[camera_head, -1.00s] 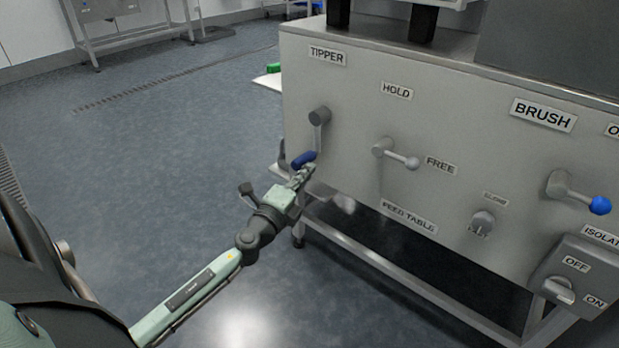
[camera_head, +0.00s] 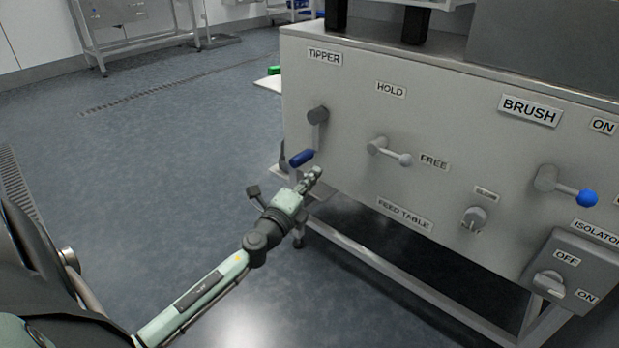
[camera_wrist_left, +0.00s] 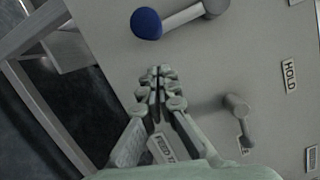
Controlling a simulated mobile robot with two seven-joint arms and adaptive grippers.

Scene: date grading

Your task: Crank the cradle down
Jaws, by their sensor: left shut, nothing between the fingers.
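The tipper crank (camera_head: 317,132) hangs from its hub below the TIPPER label, with a dark blue handle (camera_head: 302,158) at its lower end. In the left wrist view the crank's blue knob (camera_wrist_left: 147,23) and grey arm (camera_wrist_left: 185,14) show at the top. My left gripper (camera_head: 315,174) is shut and empty, just below and right of the blue handle, in front of the panel. In the wrist view its closed fingertips (camera_wrist_left: 158,72) are apart from the knob. The cradle cannot be made out. My right gripper is not in view.
On the same steel panel are a HOLD/FREE lever (camera_head: 390,151), a small feed table knob (camera_head: 474,218), a brush lever (camera_head: 565,187) with a blue ball and an isolator switch (camera_head: 549,285). A frame rail (camera_head: 400,275) runs below. The floor at left is clear.

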